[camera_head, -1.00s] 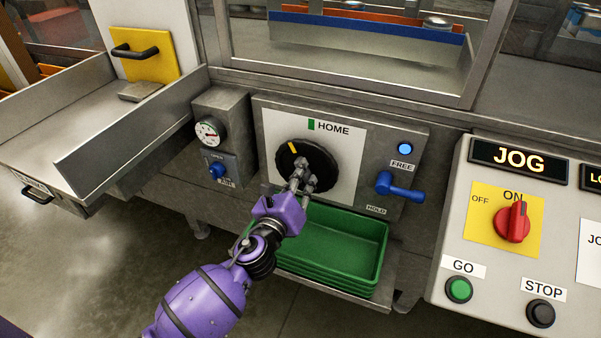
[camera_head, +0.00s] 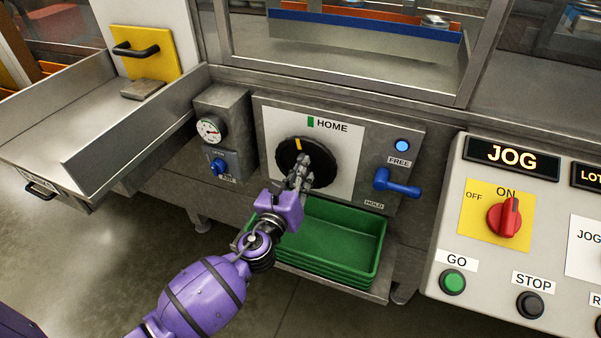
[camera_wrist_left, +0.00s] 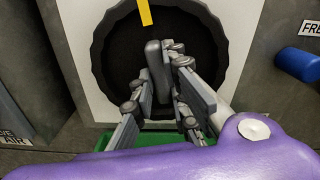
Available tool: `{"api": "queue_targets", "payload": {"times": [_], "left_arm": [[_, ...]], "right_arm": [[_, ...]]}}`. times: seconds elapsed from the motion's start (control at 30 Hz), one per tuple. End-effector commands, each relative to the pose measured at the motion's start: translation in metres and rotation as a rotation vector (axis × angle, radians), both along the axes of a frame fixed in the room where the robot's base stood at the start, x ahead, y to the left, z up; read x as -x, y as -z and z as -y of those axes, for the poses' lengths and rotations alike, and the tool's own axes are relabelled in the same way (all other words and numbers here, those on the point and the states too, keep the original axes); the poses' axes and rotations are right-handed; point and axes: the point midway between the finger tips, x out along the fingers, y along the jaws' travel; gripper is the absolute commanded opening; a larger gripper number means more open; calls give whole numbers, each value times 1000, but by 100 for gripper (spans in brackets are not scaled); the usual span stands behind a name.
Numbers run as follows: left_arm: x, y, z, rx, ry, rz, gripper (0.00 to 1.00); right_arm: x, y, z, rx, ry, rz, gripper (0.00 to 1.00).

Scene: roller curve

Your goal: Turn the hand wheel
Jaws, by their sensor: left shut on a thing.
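The black hand wheel (camera_head: 290,153) is mounted on a white plate on the grey machine front. Its yellow mark (camera_head: 298,145) points up, a little left of the green HOME mark (camera_head: 311,122). My left gripper (camera_head: 304,168) is at the wheel's lower right and shut on its handle. In the left wrist view the grey handle (camera_wrist_left: 153,68) stands between the fingers (camera_wrist_left: 165,92), and the wheel (camera_wrist_left: 118,60) fills the space behind. The fingers partly hide the wheel in the head view. My right gripper is out of view.
A blue lever (camera_head: 397,185) sits between FREE and HOLD labels, below a lit blue lamp (camera_head: 402,146). Green trays (camera_head: 340,235) are stacked below the wheel. A gauge (camera_head: 210,129) is at left. The JOG panel (camera_head: 450,230) stands at right.

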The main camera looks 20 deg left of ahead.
Motion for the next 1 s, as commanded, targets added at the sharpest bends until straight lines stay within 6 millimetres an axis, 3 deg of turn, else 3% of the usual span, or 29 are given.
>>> {"api": "queue_targets", "payload": {"times": [0.03,0.17,0.53,0.67,1.0], "left_arm": [[0,1,0,0,0,-2,18],[0,1,0,1,0,-1,33],[5,1,0,1,0,-1,33],[24,1,-1,1,1,-3,33],[95,1,-3,2,0,-3,33]], "right_arm": [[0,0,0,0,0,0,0],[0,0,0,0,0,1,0],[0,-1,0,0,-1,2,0],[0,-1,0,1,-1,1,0],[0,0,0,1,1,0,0]]}}
